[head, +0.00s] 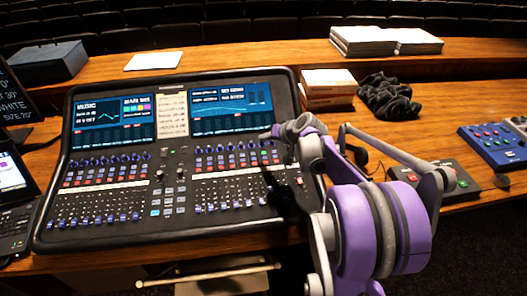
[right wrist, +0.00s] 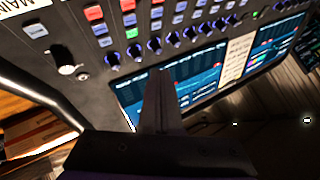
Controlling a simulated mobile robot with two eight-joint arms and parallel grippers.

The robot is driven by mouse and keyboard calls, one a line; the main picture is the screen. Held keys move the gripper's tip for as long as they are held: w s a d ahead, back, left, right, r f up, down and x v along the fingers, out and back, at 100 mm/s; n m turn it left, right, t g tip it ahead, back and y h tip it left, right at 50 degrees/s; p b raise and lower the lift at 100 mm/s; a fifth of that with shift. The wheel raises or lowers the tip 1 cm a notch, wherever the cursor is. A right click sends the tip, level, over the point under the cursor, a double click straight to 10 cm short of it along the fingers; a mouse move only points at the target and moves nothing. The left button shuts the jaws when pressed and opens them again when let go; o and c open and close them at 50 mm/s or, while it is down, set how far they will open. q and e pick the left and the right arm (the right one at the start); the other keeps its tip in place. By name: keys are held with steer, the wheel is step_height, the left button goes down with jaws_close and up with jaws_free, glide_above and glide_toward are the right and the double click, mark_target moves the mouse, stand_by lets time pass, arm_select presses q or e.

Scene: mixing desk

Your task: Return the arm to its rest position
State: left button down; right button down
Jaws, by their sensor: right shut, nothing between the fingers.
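My right arm comes in from the lower right in the head view, with purple and grey links. Its right gripper (head: 268,135) is above the right half of the mixing desk (head: 52,228), just below the right screen. In the right wrist view the gripper's fingers (right wrist: 158,78) are closed together with nothing between them. They point across the desk's screen, with knobs and coloured buttons beyond. I cannot tell the exact gap between fingertips and desk, but they look apart from it. My left gripper is not in view.
Boxes (head: 328,82) and a dark crumpled cloth (head: 388,98) lie behind the desk's right side. A red-and-green-button box (head: 440,183) and a blue mixer (head: 492,146) stand at right. Paper stacks (head: 375,42) are on the back ledge. Screens stand at the far left.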

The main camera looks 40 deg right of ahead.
steer(key=shift+s, duration=0.15)
stand_by(0.4)
steer(key=s+a+n+g, duration=0.1)
steer(key=s+a, duration=0.4)
steer(key=a, duration=0.2)
steer(key=s+a+f+n+g, duration=0.1)
steer(key=s+a+n, duration=0.1)
steer(key=s+a, duration=0.4)
steer(key=s+a+f+n+g, duration=0.1)
steer(key=s+a, duration=0.4)
steer(key=a, duration=0.5)
steer(key=shift+s+a+f+n+g, duration=0.15)
steer(key=shift+s+f+n+g, duration=0.1)
steer(key=shift+s+n+g, duration=0.25)
steer(key=s+a+f+n, duration=0.2)
steer(key=s+a+f, duration=0.1)
steer(key=s, duration=0.5)
steer(key=shift+s+f+g+h, duration=0.3)
steer(key=shift+s+f+h, duration=0.05)
steer(key=shift+f+h, duration=0.05)
